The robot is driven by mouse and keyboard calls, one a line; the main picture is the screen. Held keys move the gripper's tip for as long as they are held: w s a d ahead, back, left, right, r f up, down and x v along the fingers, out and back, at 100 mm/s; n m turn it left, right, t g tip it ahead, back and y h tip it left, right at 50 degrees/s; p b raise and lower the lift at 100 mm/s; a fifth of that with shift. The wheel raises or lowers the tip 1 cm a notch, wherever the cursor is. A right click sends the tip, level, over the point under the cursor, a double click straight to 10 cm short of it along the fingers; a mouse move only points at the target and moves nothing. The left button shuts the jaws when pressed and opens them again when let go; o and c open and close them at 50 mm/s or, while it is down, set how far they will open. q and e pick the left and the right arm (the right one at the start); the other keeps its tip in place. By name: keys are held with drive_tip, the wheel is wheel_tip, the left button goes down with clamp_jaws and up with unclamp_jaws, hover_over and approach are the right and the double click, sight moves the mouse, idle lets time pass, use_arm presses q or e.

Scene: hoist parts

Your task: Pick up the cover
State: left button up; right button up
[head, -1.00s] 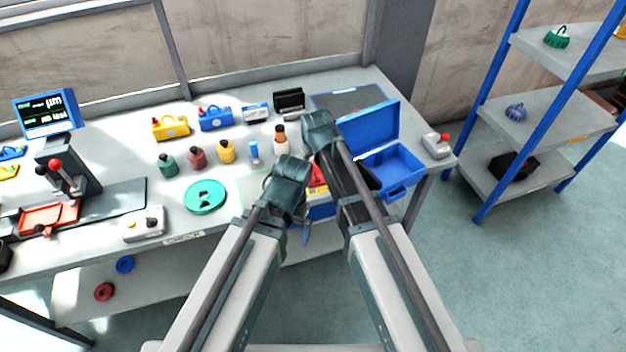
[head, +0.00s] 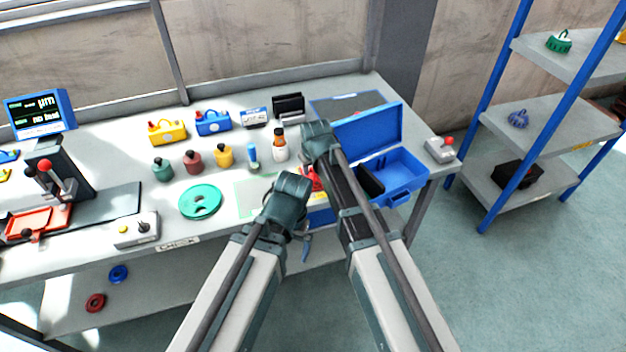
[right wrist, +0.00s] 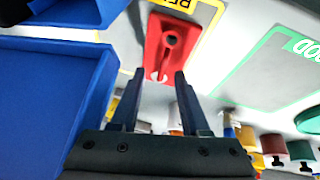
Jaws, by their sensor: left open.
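A red part (right wrist: 170,45) with a round hole, which may be the cover, lies by a yellow label in the right wrist view. It shows partly in the head view (head: 312,181) between my two arms. My right gripper (right wrist: 159,74) has its fingers apart, with the near end of the red part in line with the gap; I cannot tell whether they touch it. My left gripper (head: 288,190) is open, left of the red part, near the table's front edge. Its fingertips and the right gripper's fingers are hard to make out in the head view.
An open blue toolbox (head: 408,168) stands close to the right arm. A green disc (head: 200,202), several small bottles and a green-outlined mat (right wrist: 262,75) lie left of the grippers. A grey box with a red button (head: 440,150) sits at the right table end.

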clamp_jaws()
idle(1.3)
